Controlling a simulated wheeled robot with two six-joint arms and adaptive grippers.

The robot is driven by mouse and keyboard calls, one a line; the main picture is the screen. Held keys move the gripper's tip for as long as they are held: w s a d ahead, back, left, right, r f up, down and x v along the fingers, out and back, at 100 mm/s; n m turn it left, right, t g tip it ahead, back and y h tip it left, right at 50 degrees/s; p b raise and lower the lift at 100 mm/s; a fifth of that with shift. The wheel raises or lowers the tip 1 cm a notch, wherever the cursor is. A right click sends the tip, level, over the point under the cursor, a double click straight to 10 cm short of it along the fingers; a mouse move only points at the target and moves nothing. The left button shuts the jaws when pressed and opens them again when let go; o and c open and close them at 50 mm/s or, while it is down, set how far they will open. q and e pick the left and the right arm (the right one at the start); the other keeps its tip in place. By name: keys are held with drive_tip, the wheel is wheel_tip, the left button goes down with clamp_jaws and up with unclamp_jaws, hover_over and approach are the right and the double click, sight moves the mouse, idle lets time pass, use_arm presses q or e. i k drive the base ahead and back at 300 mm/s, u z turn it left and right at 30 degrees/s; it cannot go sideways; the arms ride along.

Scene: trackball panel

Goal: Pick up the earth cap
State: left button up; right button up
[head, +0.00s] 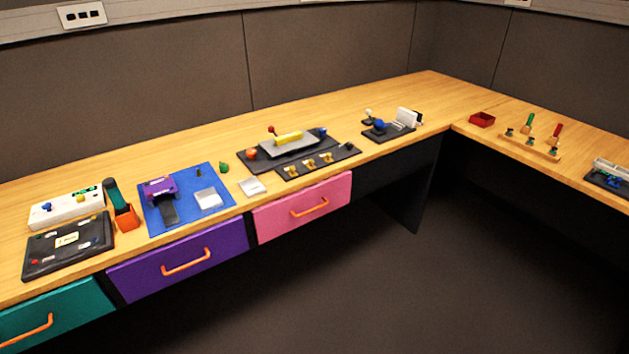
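I cannot tell for certain which item is the earth cap. A small green piece (224,168) sits alone on the desk, just right of the blue mat's back right corner. A white box (66,209) with a blue ball-like knob (47,207), a yellow part and a green block stands at the far left of the desk. A black panel (40,265) with small coloured parts and a pale label lies in front of it. Neither of my grippers is in the head view.
The wooden desk (210,150) runs along the wall and turns at the right. An orange holder (126,218) stands beside a blue mat (160,229). Teal, purple (180,262) and pink drawers sit below, apparently shut. The floor in front is clear.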

sight(223, 168)
drive_tip(key=u, duration=0.25)
drive_tip(key=k, duration=0.3)
drive_tip(key=z, duration=1.55)
drive_tip(key=i, duration=1.7)
drive_tip(key=u, duration=0.4)
drive_tip(key=i, duration=0.95)
drive_tip(key=u, duration=1.45)
drive_tip(key=i, duration=0.8)
drive_tip(key=u, duration=0.8)
